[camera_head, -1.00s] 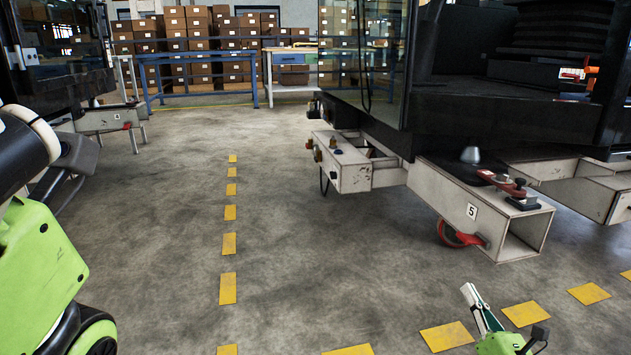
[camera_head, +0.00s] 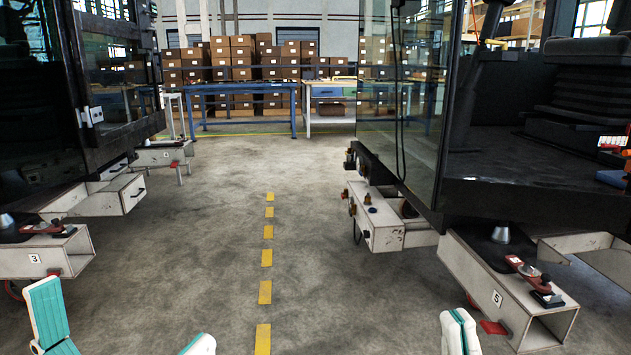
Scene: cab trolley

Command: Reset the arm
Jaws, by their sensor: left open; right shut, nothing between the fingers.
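My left gripper (camera_head: 125,312) is at the bottom left of the head view. Its two white and teal fingers stand wide apart, with only floor showing between them. It is open and empty. My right gripper (camera_head: 460,318) is at the bottom edge, right of the middle. Its white and teal fingers are shut together with nothing between them. The rest of both arms is out of view below the picture.
A trolley marked 5 (camera_head: 507,308) under a dark cab (camera_head: 530,170) stands at right, close to my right gripper. A trolley marked 3 (camera_head: 45,260) stands at left. Floor with yellow dashes (camera_head: 266,257) lies clear between them. Blue table (camera_head: 240,88) and boxes are at the back.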

